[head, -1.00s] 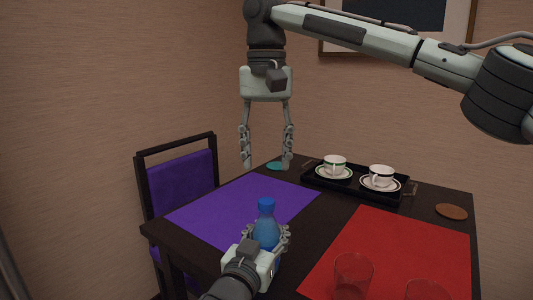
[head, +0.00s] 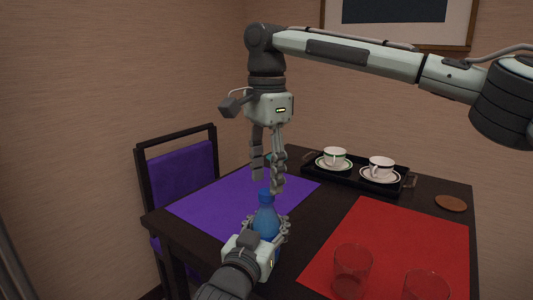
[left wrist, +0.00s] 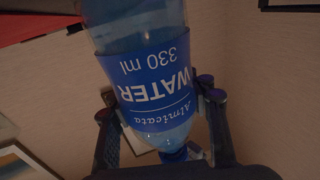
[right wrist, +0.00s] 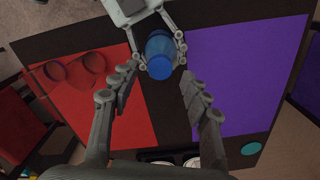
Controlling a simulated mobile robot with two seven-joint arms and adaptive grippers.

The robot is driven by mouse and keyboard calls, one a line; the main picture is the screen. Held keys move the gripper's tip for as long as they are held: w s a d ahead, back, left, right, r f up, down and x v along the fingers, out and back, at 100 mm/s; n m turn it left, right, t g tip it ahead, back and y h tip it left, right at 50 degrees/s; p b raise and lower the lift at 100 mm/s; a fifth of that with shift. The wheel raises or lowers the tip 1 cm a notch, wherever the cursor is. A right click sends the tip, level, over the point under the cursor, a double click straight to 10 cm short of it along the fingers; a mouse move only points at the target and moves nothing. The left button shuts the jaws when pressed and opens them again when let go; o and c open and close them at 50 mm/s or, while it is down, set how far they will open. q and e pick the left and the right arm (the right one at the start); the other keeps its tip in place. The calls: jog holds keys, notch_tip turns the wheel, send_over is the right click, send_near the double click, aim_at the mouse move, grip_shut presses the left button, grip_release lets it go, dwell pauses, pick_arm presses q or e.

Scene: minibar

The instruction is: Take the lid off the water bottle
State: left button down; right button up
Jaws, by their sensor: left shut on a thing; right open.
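The blue water bottle (head: 266,222) stands upright in my left gripper (head: 262,232), which is shut on its body. The bottle's label fills the left wrist view (left wrist: 152,82), with the fingers on both sides of it. Its blue lid (head: 265,195) is on top, and the lid also shows in the right wrist view (right wrist: 159,67). My right gripper (head: 267,188) points down from above, just over the lid. It is open and empty, with its fingers (right wrist: 158,85) spread to either side below the bottle in the right wrist view.
A purple mat (head: 215,205) and a red mat (head: 400,245) lie on the dark table. Two clear glasses (head: 352,270) stand on the red mat's near side. A black tray (head: 345,185) holds two cups on saucers. A brown coaster (head: 451,203) lies at the right.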

jog(key=shift+f, duration=1.2)
grip_shut()
